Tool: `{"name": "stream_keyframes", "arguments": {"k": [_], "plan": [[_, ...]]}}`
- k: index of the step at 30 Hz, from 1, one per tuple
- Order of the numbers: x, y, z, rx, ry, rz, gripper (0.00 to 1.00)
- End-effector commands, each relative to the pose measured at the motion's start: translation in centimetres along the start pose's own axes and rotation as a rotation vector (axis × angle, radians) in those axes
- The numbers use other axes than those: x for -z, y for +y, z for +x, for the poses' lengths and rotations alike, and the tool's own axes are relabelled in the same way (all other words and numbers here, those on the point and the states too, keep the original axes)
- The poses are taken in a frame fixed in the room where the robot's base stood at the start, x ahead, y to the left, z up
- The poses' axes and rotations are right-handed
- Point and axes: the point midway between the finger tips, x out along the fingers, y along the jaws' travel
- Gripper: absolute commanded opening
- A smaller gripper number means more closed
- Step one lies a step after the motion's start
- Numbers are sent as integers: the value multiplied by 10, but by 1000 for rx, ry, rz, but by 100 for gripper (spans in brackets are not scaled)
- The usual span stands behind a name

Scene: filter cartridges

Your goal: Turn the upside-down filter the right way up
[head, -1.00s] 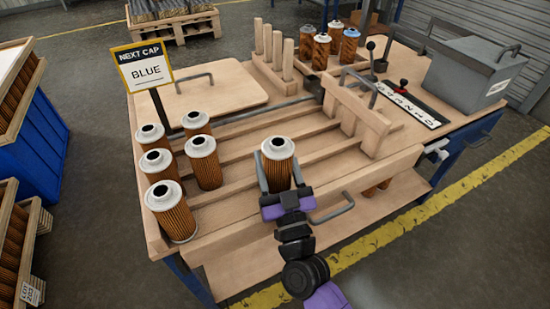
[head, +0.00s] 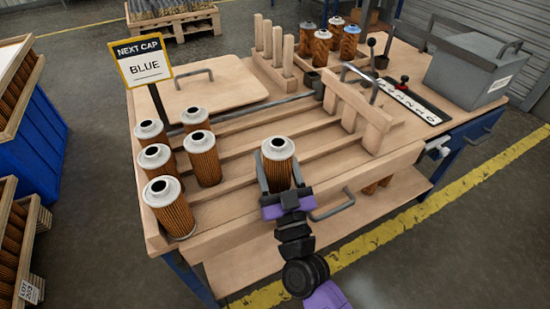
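One brown pleated filter (head: 278,172) with a pale cap and dark centre hole on top stands upright near the front of the bench. My gripper (head: 277,178) reaches it from the front, with one finger on each side. The fingers lie close along its sides; I cannot tell whether they press on it. Several other filters stand in a group at the left, including a front one (head: 169,208), a middle one (head: 203,160) and a back one (head: 150,132). All show pale caps with dark holes upward. The lower part of the filter at my gripper is hidden.
The wooden bench (head: 235,205) has raised slats. A wooden rack (head: 362,112) stands right of my gripper. A sign (head: 145,62) reads NEXT CAP BLUE. Capped filters (head: 323,46), a grey box (head: 465,72) and a handled board (head: 200,92) are farther back.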

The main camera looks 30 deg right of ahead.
Motion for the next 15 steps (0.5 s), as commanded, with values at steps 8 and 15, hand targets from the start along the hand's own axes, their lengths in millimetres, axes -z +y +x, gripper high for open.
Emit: {"name": "stream_keyframes", "arguments": {"k": [8,15], "plan": [[-4,0,-2,0,1,1,11],[-3,0,-1,0,0,1,81]]}}
